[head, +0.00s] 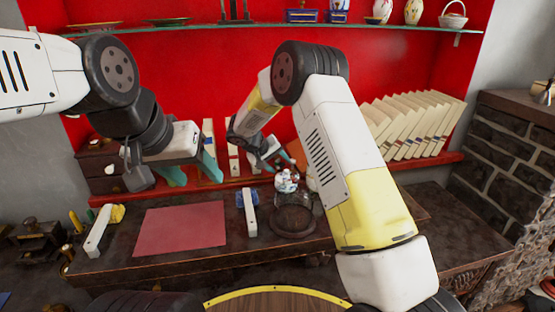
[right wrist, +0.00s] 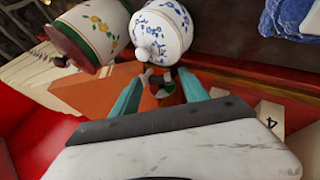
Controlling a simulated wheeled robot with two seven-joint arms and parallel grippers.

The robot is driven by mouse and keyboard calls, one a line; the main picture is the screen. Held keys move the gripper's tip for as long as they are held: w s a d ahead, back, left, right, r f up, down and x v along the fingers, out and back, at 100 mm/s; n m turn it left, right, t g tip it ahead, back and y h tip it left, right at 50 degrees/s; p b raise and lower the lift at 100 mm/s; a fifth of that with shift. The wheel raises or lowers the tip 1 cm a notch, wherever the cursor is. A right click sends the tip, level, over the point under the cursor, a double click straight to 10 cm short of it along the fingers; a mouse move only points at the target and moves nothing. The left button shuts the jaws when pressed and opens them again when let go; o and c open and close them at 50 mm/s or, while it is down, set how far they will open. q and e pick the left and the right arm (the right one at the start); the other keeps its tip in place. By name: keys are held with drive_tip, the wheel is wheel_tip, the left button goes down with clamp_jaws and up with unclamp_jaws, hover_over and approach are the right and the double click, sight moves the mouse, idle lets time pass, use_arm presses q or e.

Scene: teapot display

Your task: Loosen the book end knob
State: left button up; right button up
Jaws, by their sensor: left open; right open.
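An orange upright panel (head: 297,152), which may be the book end, stands on the red shelf behind my right gripper (head: 268,160). In the right wrist view a flat orange surface (right wrist: 95,95) lies beyond the fingers. My right gripper's teal fingers (right wrist: 158,92) are apart. A small dark, red and pale piece (right wrist: 160,84) shows between or just beyond their tips; I cannot tell if it is the knob or whether they touch it. My left gripper (head: 192,173) is open before the shelf's left part, near upright white books (head: 209,140).
A blue-and-white pot (right wrist: 160,32) and a cream floral pot (right wrist: 92,30) are close beyond the right fingers. Leaning cream books (head: 415,125) fill the shelf's right side. Below, the dark table holds a red mat (head: 180,229) and a round dark stand (head: 293,222).

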drive_tip(key=shift+c, duration=0.4)
clamp_jaws()
drive_tip(key=shift+a+f+h, duration=0.15)
drive_tip(key=shift+a+h, duration=0.05)
drive_tip(key=shift+h, duration=0.6)
drive_tip(key=shift+n+t+h, duration=0.3)
drive_tip(key=shift+t+h, duration=0.1)
drive_tip(key=shift+h, duration=0.1)
drive_tip(key=shift+o, duration=0.4)
unclamp_jaws()
drive_tip(key=shift+s, duration=0.1)
